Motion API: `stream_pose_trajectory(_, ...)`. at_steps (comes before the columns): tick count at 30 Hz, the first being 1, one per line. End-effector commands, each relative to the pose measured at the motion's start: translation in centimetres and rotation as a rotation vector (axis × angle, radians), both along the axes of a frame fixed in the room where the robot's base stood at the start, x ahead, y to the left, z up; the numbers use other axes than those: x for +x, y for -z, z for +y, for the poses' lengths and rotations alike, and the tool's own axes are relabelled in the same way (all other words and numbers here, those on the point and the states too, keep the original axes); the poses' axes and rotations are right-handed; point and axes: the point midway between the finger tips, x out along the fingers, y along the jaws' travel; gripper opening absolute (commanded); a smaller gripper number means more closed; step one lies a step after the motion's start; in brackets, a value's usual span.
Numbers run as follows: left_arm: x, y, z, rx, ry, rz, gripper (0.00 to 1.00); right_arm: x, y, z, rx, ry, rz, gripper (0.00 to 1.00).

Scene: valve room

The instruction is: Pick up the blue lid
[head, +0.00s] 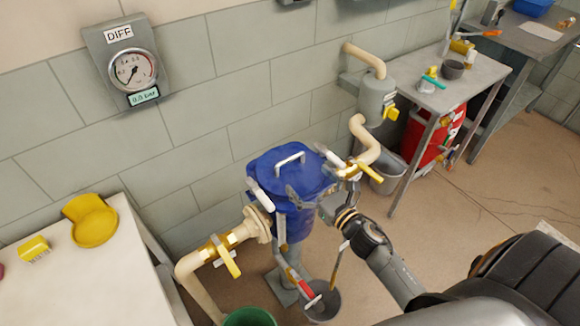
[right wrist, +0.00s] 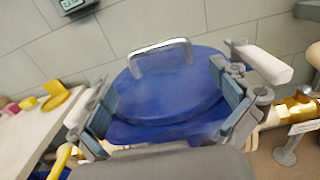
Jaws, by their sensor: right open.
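The blue lid (head: 275,168) sits on top of the blue vessel (head: 296,230) by the wall. It has a pale metal bar handle (head: 290,159), which also shows upright on the lid (right wrist: 170,92) in the right wrist view (right wrist: 160,58). My right gripper (head: 318,190) reaches in from the lower right and is at the lid's near side. In the right wrist view its open fingers (right wrist: 168,102) are spread wide on either side of the lid, with nothing held between them. The handle stands beyond the fingertips. Contact with the lid is unclear. My left gripper is not in view.
Beige pipes with yellow-handled valves (head: 228,256) flank the vessel. A grey bucket (head: 322,300) and a green bucket (head: 250,317) stand below. A pale table (head: 90,285) is at left, a metal table (head: 430,92) at right. A pressure gauge (head: 131,71) hangs on the wall.

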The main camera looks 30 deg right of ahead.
Motion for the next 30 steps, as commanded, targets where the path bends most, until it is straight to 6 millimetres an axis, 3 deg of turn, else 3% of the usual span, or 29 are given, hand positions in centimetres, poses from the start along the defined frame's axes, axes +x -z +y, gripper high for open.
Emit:
stream_pose_trajectory(5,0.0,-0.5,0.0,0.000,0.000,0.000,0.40,1.2,-0.1,0.2,0.001,0.000,0.000,1.00)
stream_pose_trajectory(15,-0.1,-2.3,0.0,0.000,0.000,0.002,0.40,5.6,-0.4,0.9,0.003,0.001,0.000,1.00)
stream_pose_trajectory(24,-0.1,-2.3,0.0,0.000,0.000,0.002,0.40,6.0,-0.2,1.0,0.001,0.000,0.001,1.00)
stream_pose_trajectory(30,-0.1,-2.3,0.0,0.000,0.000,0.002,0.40,6.0,-0.2,1.0,0.002,0.001,0.001,0.59)
